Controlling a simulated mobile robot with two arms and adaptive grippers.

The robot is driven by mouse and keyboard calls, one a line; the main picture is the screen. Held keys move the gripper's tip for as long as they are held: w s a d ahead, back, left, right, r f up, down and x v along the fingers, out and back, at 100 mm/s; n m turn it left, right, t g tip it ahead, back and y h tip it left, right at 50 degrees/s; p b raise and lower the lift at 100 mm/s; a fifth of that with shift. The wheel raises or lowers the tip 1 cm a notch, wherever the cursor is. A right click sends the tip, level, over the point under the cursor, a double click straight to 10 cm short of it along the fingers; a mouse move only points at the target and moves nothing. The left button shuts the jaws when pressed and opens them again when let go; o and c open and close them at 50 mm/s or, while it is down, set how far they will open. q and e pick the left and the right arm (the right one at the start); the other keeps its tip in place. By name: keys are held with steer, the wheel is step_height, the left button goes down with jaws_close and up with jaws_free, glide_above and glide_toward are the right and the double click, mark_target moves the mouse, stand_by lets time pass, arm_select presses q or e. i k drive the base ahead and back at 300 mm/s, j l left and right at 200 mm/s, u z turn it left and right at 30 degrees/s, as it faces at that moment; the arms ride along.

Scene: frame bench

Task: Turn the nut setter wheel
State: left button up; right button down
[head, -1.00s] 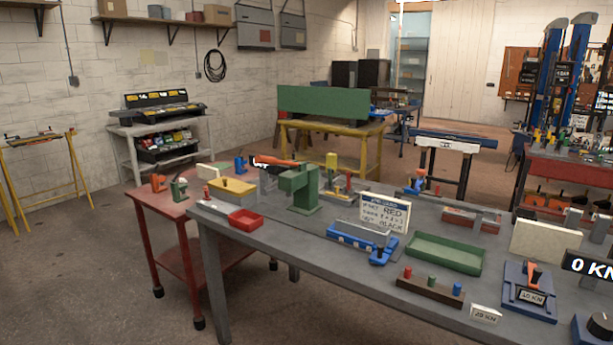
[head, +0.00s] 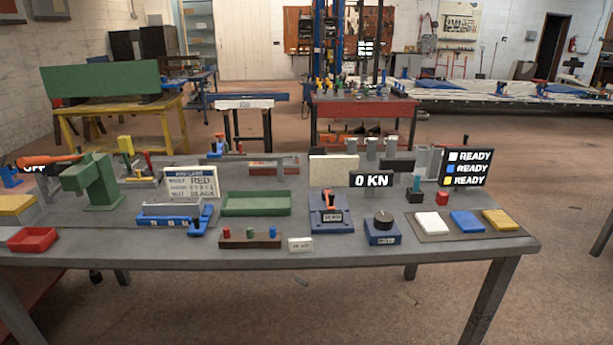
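A blue box (head: 382,236) with a round black knob (head: 383,219) on top stands on the grey bench (head: 330,257), right of the middle. The knob is the most wheel-like thing I see, but the small label on its box is too small to read surely, so I cannot tell whether it is the nut setter wheel. Left of it is a blue unit (head: 329,221) with an orange lever (head: 329,199). Neither of my grippers is in view.
White, blue and yellow pads (head: 466,222) lie at the bench's right end, before a READY screen (head: 464,168). A green tray (head: 257,209), a card (head: 191,184) and a green press (head: 100,185) stand to the left.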

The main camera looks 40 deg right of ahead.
mark_target(382, 220)
steer(key=z, duration=1.65)
